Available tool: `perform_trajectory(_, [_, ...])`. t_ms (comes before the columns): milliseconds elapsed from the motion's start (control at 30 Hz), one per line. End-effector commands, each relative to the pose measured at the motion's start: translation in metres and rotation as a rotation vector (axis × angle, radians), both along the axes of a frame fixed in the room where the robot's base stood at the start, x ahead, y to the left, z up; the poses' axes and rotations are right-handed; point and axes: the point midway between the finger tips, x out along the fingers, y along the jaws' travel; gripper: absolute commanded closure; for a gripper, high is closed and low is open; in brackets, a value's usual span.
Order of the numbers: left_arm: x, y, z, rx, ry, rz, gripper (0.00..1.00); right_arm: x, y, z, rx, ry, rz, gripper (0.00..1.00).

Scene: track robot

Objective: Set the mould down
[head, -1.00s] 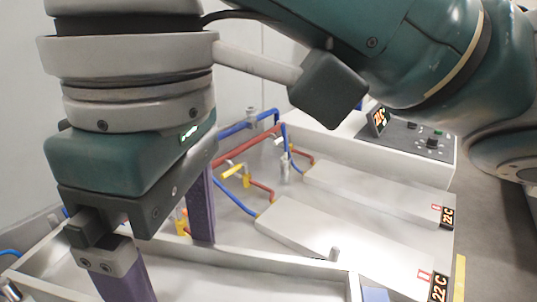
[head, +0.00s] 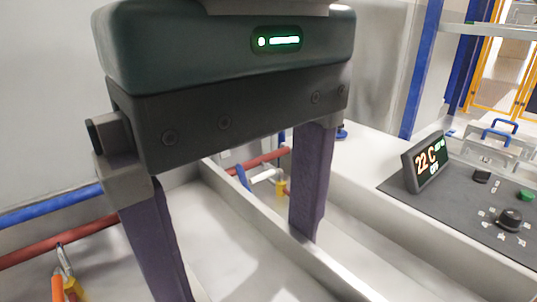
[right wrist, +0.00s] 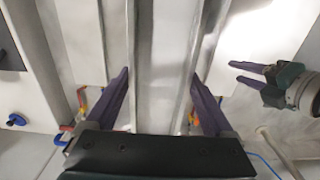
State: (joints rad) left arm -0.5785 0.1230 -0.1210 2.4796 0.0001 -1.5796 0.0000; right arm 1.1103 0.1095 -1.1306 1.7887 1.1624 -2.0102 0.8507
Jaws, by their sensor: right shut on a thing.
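My right gripper (head: 235,270) fills the middle of the head view, its two purple fingers pointing down and wide apart. The right wrist view also shows my right gripper (right wrist: 160,90), with a pale trough-like mould (right wrist: 165,70) between its fingers. It is shut on the mould. In the head view the mould (head: 235,240) is the pale surface between the fingers; its outline blends with the pale bench. Its underside is hidden, so I cannot tell whether it touches anything. My left gripper (right wrist: 235,72) is open and empty at the right of the right wrist view.
A control panel (head: 500,215) with knobs and a tilted 22 C display (head: 424,162) stands at the right. Red and blue pipes (head: 45,245) run along the left wall. An orange and yellow valve (head: 68,288) is at the lower left. The bench has raised pale walls.

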Motion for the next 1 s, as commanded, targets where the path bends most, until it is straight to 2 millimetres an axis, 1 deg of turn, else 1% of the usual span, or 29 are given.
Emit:
perform_trajectory(67, [0.000, 0.000, -0.004, 0.001, 0.000, 0.000, 0.50, -0.001, 0.001, -0.007, 0.002, 0.001, -0.002, 1.00])
perform_trajectory(167, [0.000, 0.000, -0.012, 0.001, 0.000, 0.001, 0.50, -0.002, 0.001, -0.026, 0.001, 0.005, -0.003, 1.00])
perform_trajectory(200, [0.000, 0.000, -0.016, 0.001, 0.000, 0.001, 0.50, -0.002, 0.001, -0.036, 0.001, 0.006, -0.004, 1.00])
perform_trajectory(267, [0.000, 0.000, -0.017, 0.001, 0.001, 0.001, 0.50, -0.001, 0.000, -0.049, -0.001, 0.004, -0.005, 1.00])
perform_trajectory(300, [0.000, 0.000, -0.019, 0.001, 0.001, 0.001, 0.50, -0.001, 0.000, -0.060, -0.002, 0.004, -0.005, 1.00])
perform_trajectory(367, [0.000, 0.000, -0.021, 0.001, 0.001, 0.001, 0.50, -0.001, 0.000, -0.074, -0.002, 0.002, -0.005, 1.00])
perform_trajectory(500, [0.000, 0.000, -0.027, 0.000, 0.001, 0.002, 0.50, -0.001, 0.000, -0.109, -0.002, 0.002, -0.004, 1.00])
perform_trajectory(600, [0.000, 0.000, -0.031, 0.000, 0.001, 0.002, 0.50, 0.000, 0.000, -0.130, -0.001, 0.002, -0.004, 1.00])
perform_trajectory(700, [0.000, 0.000, -0.033, -0.001, 0.001, 0.003, 0.50, 0.000, 0.000, -0.145, -0.001, -0.001, -0.003, 1.00])
perform_trajectory(900, [-0.001, -0.001, -0.035, -0.004, 0.001, 0.005, 0.50, 0.000, 0.000, -0.158, 0.001, -0.001, -0.003, 1.00])
perform_trajectory(1000, [-0.001, -0.001, -0.038, -0.004, 0.002, 0.005, 0.50, 0.000, 0.000, -0.172, -0.002, -0.001, -0.003, 1.00])
